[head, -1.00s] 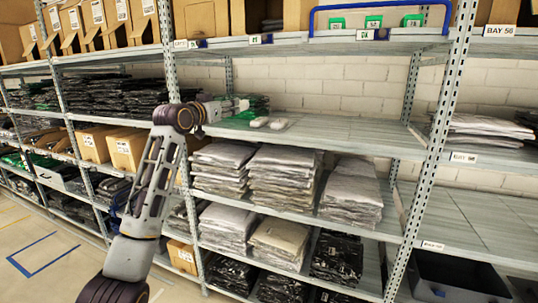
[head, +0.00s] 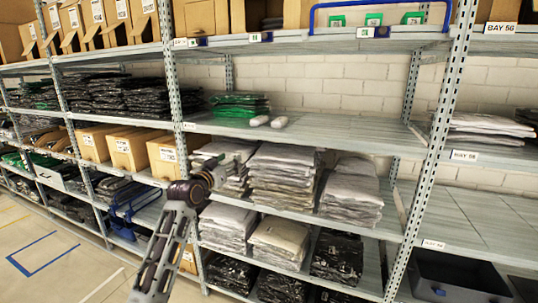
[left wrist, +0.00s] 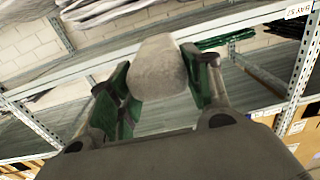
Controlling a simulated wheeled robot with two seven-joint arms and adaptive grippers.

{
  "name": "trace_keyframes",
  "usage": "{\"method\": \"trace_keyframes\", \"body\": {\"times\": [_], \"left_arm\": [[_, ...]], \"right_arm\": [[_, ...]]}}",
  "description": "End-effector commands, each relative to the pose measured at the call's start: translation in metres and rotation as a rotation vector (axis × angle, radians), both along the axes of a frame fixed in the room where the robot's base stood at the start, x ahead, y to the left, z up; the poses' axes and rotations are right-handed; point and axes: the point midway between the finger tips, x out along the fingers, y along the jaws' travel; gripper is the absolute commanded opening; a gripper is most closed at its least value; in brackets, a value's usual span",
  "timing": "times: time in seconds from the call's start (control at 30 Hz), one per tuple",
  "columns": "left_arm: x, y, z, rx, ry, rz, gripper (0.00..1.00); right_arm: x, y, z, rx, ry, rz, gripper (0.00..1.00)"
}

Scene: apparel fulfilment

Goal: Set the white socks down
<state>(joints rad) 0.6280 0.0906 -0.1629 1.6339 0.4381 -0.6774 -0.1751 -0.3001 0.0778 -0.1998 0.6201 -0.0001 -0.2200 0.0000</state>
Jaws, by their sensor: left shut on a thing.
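My left gripper (left wrist: 160,82) is shut on a pale, rounded bundle of white socks (left wrist: 158,60), which sits between its green-padded fingers in the left wrist view. In the head view the left gripper (head: 238,172) is in front of the pale folded stacks, below the shelf with the green packs. The held socks are hard to tell from the pale stacks there. Two more white sock bundles (head: 259,120) (head: 279,121) lie side by side on that upper shelf. My right gripper is not in view.
Green folded packs (head: 240,105) lie left of the two bundles. The upper shelf (head: 355,134) is bare to their right. Pale garment stacks (head: 282,175) fill the shelf below. Cardboard bins (head: 129,152) stand left. A metal upright (head: 440,130) stands right.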

Motion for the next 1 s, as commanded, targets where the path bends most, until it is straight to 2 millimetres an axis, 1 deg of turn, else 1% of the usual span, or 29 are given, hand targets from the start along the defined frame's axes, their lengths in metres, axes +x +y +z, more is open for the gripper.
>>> {"method": "trace_keyframes", "body": {"times": [0.03,0.3,0.67,1.0], "left_arm": [[-0.003,0.0,-0.012,-0.002,0.004,0.003,0.26],[-0.018,0.003,-0.062,-0.001,0.004,0.025,0.26],[-0.044,0.009,-0.124,-0.001,0.004,0.061,0.26],[-0.075,0.017,-0.178,-0.001,0.004,0.099,0.26]], "right_arm": [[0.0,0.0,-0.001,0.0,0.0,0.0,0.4],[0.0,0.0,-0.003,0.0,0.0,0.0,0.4],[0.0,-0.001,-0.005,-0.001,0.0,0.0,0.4],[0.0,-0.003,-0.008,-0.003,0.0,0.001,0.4]]}}
